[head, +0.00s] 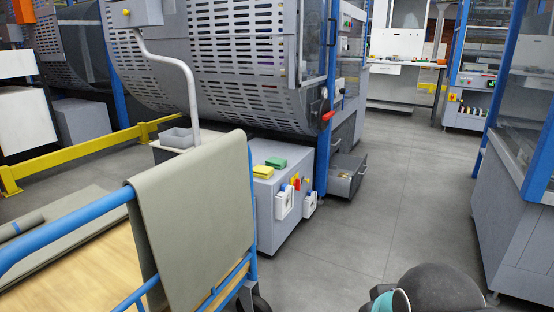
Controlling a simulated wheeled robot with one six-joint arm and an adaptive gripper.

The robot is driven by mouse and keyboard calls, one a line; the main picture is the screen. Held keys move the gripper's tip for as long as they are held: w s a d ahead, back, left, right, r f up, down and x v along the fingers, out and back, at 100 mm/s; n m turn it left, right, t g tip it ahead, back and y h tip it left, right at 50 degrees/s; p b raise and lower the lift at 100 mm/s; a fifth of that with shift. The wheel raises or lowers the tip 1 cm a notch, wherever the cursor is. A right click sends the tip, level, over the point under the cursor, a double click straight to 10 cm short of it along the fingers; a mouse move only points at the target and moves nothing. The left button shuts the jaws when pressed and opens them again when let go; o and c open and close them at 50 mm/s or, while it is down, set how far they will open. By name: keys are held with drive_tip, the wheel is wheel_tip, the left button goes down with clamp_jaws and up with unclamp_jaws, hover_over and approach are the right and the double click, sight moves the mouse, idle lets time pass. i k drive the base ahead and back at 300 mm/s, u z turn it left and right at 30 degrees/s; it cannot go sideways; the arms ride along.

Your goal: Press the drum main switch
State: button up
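A large grey perforated drum machine (235,70) stands at the upper middle of the head view. A red handle (328,115) sticks out at its right end, beside a small round dial (323,93). Below the drum, a low grey cabinet (277,222) carries small red and yellow controls (295,183) and white socket boxes (284,203) on its end. I cannot tell which of these is the drum main switch. A dark rounded part of my own arm shows at the bottom right. My gripper is out of view.
A blue-railed cart (70,237) with a grey cloth (195,210) over its rail stands at front left, partly blocking the cabinet. An open drawer (347,177) juts out right of it. A blue-framed machine (515,190) stands far right. The floor (400,190) between is clear.

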sight(297, 182)
drive_tip(key=z, duration=0.2)
drive_tip(key=i, duration=1.3)
drive_tip(key=z, duration=0.55)
drive_tip(key=i, duration=0.45)
drive_tip(key=z, duration=0.1)
